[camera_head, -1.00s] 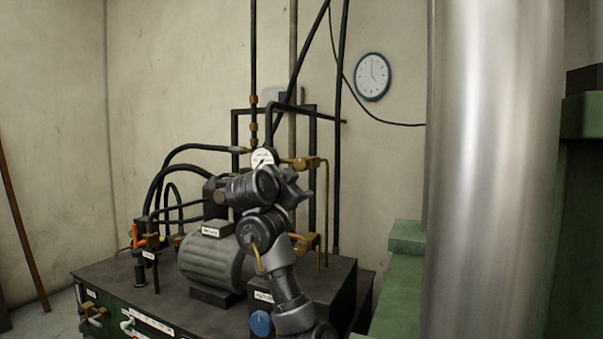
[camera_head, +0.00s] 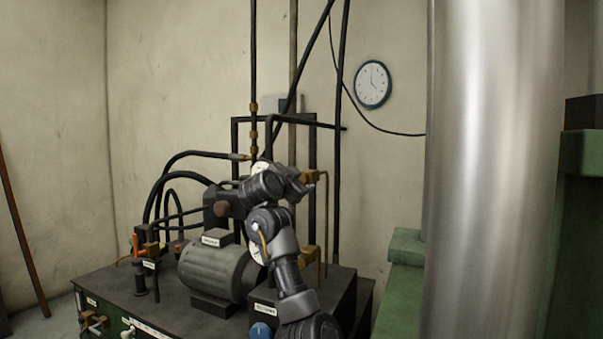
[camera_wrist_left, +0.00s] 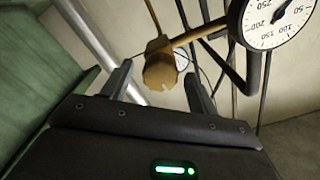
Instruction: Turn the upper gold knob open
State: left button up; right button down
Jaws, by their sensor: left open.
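The upper gold knob (camera_head: 311,177) is on a gold fitting beside a thin vertical pipe, partly hidden behind my left gripper (camera_head: 301,186) in the head view. In the left wrist view the knob (camera_wrist_left: 160,71) shows a small white mark on its face. My left gripper (camera_wrist_left: 158,77) is open, with one finger on each side of the knob in that picture. I cannot tell whether the fingers touch it. My right gripper is not in view.
A white dial gauge (camera_wrist_left: 277,18) is close to the knob. A lower gold fitting (camera_head: 307,256) sits below. A grey motor (camera_head: 213,269), black hoses and a blue knob (camera_head: 261,331) crowd the bench. A large metal cylinder (camera_head: 493,170) stands at right.

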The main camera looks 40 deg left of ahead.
pick_arm(q)
jog(key=shift+x, duration=0.95)
jog(key=c, duration=1)
